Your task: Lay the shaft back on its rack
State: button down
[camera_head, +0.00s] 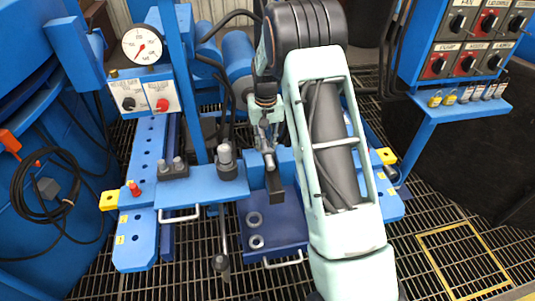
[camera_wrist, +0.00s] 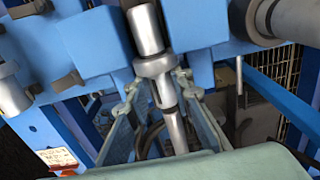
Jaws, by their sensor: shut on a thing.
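The shaft (camera_wrist: 148,30) is a stepped silver bar with a wider collar in the wrist view. My gripper (camera_wrist: 155,88) is shut on it, with one finger on each side near the collar. The shaft's upper end lies in front of blue blocks (camera_wrist: 92,42); I cannot tell whether it touches them. In the head view the shaft (camera_head: 267,153) is a small grey piece below my gripper (camera_head: 265,120), between blue blocks (camera_head: 286,160), and partly hidden. I cannot tell for certain which blue part is the rack.
A blue plate (camera_head: 215,192) bears dark and grey fittings left of my gripper. A dark blue tray (camera_head: 280,228) holds metal rings (camera_head: 254,219). A pressure gauge (camera_head: 142,44) stands at upper left, a switch panel (camera_head: 470,40) at upper right. My arm hides the frame's right part.

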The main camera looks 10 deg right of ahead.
aim_at(267, 147)
jog(key=shift+r+p, duration=2.3)
jog(key=shift+r, duration=1.3)
jog(key=shift+d, duration=0.1)
